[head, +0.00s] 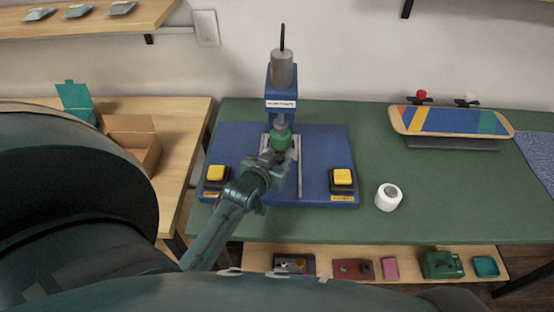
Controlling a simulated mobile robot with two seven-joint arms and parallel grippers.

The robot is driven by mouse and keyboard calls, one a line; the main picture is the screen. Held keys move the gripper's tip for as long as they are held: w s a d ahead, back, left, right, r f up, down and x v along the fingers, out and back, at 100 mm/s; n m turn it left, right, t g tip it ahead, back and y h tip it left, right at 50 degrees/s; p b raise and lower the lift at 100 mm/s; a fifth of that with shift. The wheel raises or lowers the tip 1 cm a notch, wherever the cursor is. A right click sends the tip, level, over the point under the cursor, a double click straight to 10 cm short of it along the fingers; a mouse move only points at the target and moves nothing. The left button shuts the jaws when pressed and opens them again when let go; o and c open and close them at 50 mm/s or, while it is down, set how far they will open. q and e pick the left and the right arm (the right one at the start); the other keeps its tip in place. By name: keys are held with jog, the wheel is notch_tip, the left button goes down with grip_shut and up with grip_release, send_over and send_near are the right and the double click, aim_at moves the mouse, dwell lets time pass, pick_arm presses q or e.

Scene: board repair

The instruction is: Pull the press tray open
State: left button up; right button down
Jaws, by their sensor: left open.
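The blue press (282,80) stands on a blue base plate (326,145) on the green bench. Its grey cylinder is on top, and a green part (281,138) sits under the ram. Rails (298,180) run toward me from below the ram. The press tray cannot be told apart clearly, as my gripper covers that area. My left gripper (282,156) is over the front of the rails, just in front of the green part, and is open. Whether it touches the tray cannot be told. My right gripper is not in view.
Yellow buttons (216,173) and (342,177) flank the rails on the base plate. A white tape roll (388,197) stands to the right. A striped skateboard deck (450,121) lies at the back right. A cardboard box (134,143) is on the left table. A lower shelf holds small parts.

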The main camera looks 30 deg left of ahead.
pick_arm(q)
jog(key=shift+w, duration=0.1)
jog(key=shift+c, duration=0.4)
grip_shut()
